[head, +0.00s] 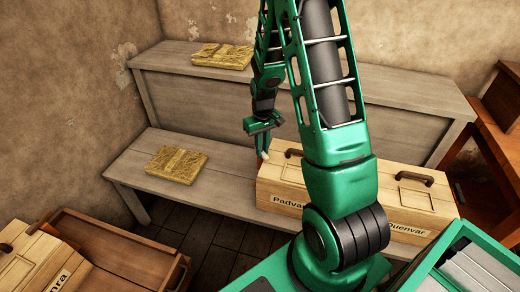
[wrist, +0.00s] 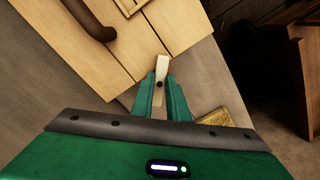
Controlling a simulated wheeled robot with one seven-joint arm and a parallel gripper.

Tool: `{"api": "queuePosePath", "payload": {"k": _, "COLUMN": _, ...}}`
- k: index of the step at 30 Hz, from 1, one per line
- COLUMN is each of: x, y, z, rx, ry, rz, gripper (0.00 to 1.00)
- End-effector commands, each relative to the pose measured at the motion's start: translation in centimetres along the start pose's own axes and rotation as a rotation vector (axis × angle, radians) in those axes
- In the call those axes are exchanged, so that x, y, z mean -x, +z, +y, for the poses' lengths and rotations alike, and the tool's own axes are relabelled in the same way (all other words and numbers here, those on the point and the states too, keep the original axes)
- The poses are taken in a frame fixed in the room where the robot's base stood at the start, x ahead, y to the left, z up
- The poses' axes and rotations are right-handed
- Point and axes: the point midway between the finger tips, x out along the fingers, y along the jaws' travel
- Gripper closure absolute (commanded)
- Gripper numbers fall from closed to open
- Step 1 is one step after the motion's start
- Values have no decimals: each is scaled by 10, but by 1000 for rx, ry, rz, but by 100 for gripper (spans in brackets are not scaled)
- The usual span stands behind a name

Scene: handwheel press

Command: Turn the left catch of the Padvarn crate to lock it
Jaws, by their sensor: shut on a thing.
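The Padvarn crate (head: 270,190) is a pale wooden box on the lower grey bench, its label partly hidden behind my arm. Its lid (wrist: 130,60) and dark handle (wrist: 90,18) show in the wrist view. The left catch (wrist: 163,66) is a small pale wooden bar at the lid's edge, with a dark dot on it. My gripper (wrist: 160,88) is shut on this catch, one green finger on each side. In the head view my gripper (head: 263,148) is at the crate's left end. I cannot tell whether the catch is locked.
The Quenvar crate (head: 415,205) stands to the right on the bench. Straw-coloured pads lie on the lower bench (head: 176,164) and the upper shelf (head: 221,55). A brown open box (head: 115,245) and another crate (head: 35,262) are at lower left. The bench left of the Padvarn crate is partly free.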

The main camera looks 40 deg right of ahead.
Motion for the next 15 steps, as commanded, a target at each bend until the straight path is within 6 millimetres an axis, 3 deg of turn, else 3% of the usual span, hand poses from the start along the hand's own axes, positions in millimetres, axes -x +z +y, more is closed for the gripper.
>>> {"api": "queuePosePath", "payload": {"k": 15, "x": 1, "y": -2, "z": 2, "rx": 477, "ry": 0, "rz": 3, "gripper": 100}}
